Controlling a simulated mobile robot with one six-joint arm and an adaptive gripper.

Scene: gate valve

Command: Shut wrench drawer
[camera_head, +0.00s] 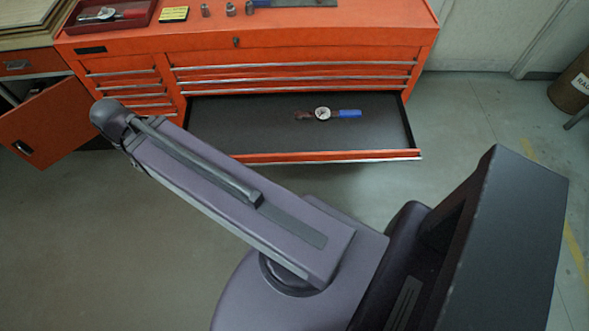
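The wrench drawer (260,120) is pulled well out of the orange tool chest (300,35), below its narrower drawers. Its dark floor is bare except for a wrench (322,114) with a round white dial and a blue handle, lying toward the right. The drawer's orange front has a pale metal edge (385,155) along it. My arm crosses the lower view, and its upper end covers the drawer's front left corner. I cannot tell whether they touch. My gripper is not in view.
The chest top holds a red tray (105,15), a yellow box (174,14) and several grey sockets (229,9). An orange cabinet door (45,125) hangs open at left. A brown barrel (574,85) stands at right. Floor is clear before the drawer's right side.

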